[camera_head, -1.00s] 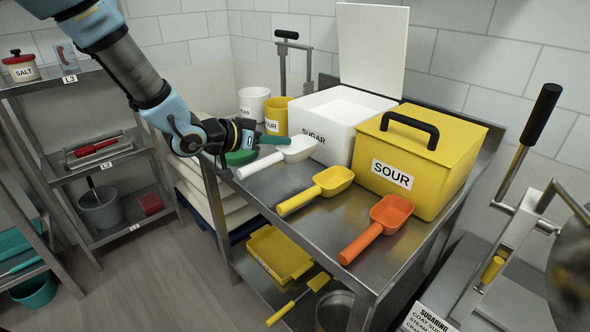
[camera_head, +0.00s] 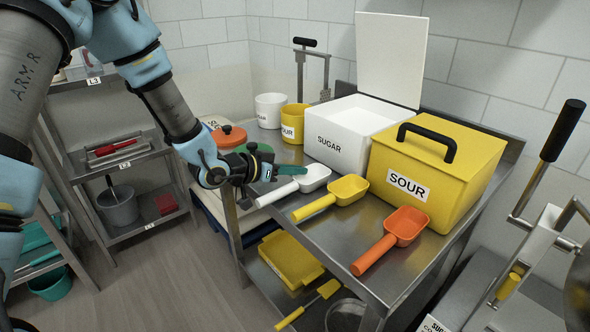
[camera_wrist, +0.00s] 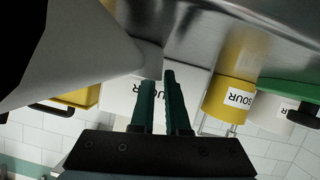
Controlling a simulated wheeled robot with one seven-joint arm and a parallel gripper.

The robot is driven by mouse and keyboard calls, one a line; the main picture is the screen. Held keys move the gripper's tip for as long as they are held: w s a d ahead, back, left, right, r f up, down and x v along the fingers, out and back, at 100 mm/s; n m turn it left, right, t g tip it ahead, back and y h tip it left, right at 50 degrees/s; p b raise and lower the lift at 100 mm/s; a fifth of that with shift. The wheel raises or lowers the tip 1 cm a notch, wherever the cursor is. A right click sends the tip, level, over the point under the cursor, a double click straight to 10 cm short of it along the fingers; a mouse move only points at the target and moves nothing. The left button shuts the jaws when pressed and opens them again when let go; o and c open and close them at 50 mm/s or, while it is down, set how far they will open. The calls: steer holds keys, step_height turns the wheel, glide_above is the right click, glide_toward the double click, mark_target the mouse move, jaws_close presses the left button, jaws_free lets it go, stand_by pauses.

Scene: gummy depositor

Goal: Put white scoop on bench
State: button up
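The white scoop (camera_head: 314,178) is at the left part of the steel bench (camera_head: 290,211), in front of the sugar box. Its handle points to the lower left, past the bench's left edge. My gripper (camera_head: 290,170) comes in from the left, with its teal fingers against the scoop. In the wrist view the fingers (camera_wrist: 159,78) are nearly together, and the scoop (camera_wrist: 85,55) looms large on the left, reaching their tips. The grip itself is partly hidden. The scoop is at or just above the bench top; I cannot tell whether it touches.
A yellow scoop (camera_head: 347,189) and an orange scoop (camera_head: 404,226) lie to the right. The white sugar box (camera_head: 345,145) and yellow sour box (camera_head: 435,165) stand behind. A yellow sour cup (camera_head: 292,124), white cup (camera_head: 270,110) and green lid (camera_head: 257,147) are near my gripper.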

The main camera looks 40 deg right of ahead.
steer(key=shift+o, duration=1.2)
steer(key=shift+r, duration=0.1)
steer(key=b+v, duration=0.1)
steer(key=v, duration=1.1)
steer(key=shift+b, duration=0.4)
steer(key=w+a+n+t+y, duration=0.25)
steer(key=w+a, duration=0.25)
steer(key=a, duration=0.3)
steer(key=w+a+f+n+t+y, duration=0.1)
steer(key=w+a+n+t+y, duration=0.15)
steer(key=w+a+y, duration=0.4)
steer(key=w+a+n+t, duration=0.2)
steer(key=w+a+n, duration=0.1)
steer(key=a, duration=0.6)
steer(key=s+a+n+g+y, duration=0.2)
steer(key=s+a+n, duration=0.2)
steer(key=a, duration=0.4)
steer(key=s+a+r+n+g+y, duration=0.1)
steer(key=s+a+n+y, duration=0.1)
steer(key=s+a+n, duration=0.2)
steer(key=s+a, duration=0.2)
steer(key=a, duration=0.2)
steer(key=shift+a+r+g, duration=0.2)
steer(key=shift+r+g, duration=0.1)
steer(key=shift+g, duration=0.1)
steer(key=shift+s, duration=0.1)
